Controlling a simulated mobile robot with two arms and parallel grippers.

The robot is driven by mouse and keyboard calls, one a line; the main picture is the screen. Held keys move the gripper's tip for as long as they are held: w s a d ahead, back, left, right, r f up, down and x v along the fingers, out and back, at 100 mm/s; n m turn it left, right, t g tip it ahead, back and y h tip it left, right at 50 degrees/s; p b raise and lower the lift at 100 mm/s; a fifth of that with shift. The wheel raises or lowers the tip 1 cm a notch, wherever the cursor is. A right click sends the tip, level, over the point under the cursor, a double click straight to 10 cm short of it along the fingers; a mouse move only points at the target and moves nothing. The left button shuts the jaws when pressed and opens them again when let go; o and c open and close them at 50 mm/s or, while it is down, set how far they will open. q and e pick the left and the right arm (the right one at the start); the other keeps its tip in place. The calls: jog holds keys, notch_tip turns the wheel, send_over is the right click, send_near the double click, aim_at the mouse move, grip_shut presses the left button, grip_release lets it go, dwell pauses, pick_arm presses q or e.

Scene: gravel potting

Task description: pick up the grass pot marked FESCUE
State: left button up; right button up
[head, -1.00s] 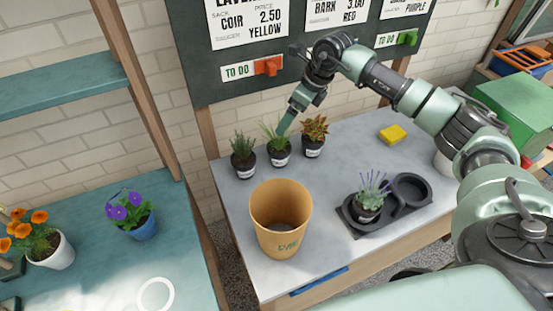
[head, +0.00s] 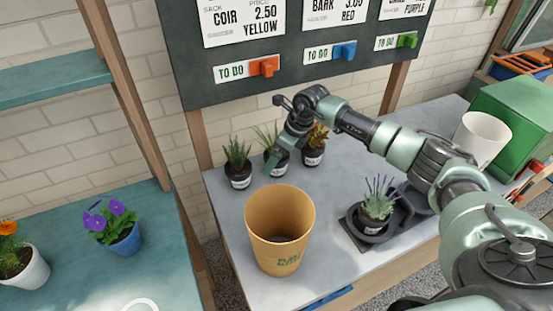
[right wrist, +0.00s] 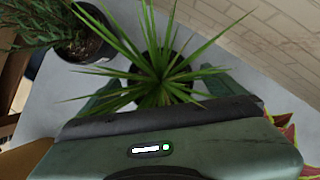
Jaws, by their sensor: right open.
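Three small black pots with white labels stand in a row at the back of the grey table; the labels are too small to read. The middle pot (head: 280,170) holds spiky green grass and is partly hidden by my right gripper (head: 272,160). In the right wrist view the grass (right wrist: 163,72) spreads between the two open green fingers (right wrist: 160,92), its pot mostly hidden beneath the leaves. The left pot (head: 238,180) has darker green leaves and the right pot (head: 312,157) reddish-orange leaves. My left gripper is not in view.
A large tan pot (head: 279,240) stands in front of the row. A dark tray (head: 362,235) with a lavender pot (head: 376,210) is to the right. A white pot (head: 482,137) and a green box (head: 513,118) are farther right. The wall is close behind.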

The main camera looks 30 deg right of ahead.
jog(key=shift+x, duration=0.75)
jog(key=c, duration=1.8)
jog(key=shift+r, duration=0.1)
